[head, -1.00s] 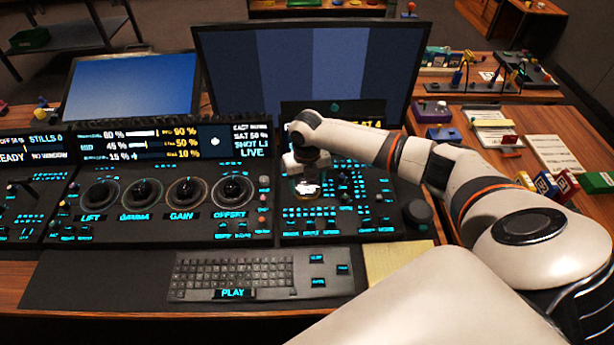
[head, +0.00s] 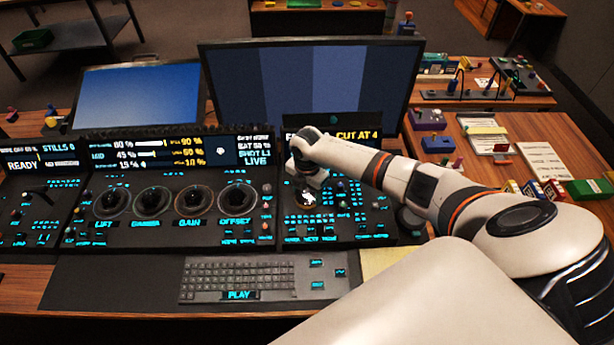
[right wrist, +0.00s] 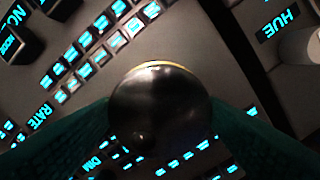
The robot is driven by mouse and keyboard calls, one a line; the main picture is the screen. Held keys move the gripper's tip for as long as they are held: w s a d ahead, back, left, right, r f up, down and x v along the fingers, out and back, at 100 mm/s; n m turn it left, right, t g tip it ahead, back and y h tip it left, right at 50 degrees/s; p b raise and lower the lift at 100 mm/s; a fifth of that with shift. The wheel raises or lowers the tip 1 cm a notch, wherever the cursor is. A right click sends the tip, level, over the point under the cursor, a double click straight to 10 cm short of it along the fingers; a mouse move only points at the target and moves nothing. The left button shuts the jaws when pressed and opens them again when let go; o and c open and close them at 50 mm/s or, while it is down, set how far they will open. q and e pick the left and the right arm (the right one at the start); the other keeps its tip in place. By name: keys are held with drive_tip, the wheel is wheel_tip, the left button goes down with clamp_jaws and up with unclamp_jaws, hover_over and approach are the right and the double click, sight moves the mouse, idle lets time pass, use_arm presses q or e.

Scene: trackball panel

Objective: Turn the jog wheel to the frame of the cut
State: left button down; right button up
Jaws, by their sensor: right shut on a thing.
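The jog wheel (right wrist: 160,108) is a dark, glossy round wheel with a small dimple and a thin gold rim at its base. In the right wrist view it sits between the two dark green fingers of my right gripper (right wrist: 158,130), which are shut on it from both sides. In the head view my right gripper (head: 309,194) reaches down onto the right-hand panel (head: 375,238) and mostly hides the wheel. My left gripper is not in view.
Small lit keys surround the wheel. Four-dial controls (head: 152,201) lie to the left, a keyboard (head: 237,273) in front, and a large monitor (head: 310,90) behind. A dark round knob (head: 411,219) stands at the panel's right, partly behind my arm.

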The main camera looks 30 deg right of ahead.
sight(307, 193)
drive_tip(key=shift+w+d+r+m+p, duration=0.1)
drive_tip(key=shift+m+p, duration=0.2)
drive_tip(key=shift+m, duration=0.5)
drive_tip(key=shift+r+m+p, duration=0.1)
drive_tip(key=shift+m+p, duration=0.2)
drive_tip(key=shift+m, duration=0.5)
drive_tip(key=o, duration=1)
drive_tip(key=shift+f, duration=0.15)
wheel_tip(307, 193, up, 12)
drive_tip(key=b, duration=0.1)
drive_tip(key=shift+b, duration=0.35)
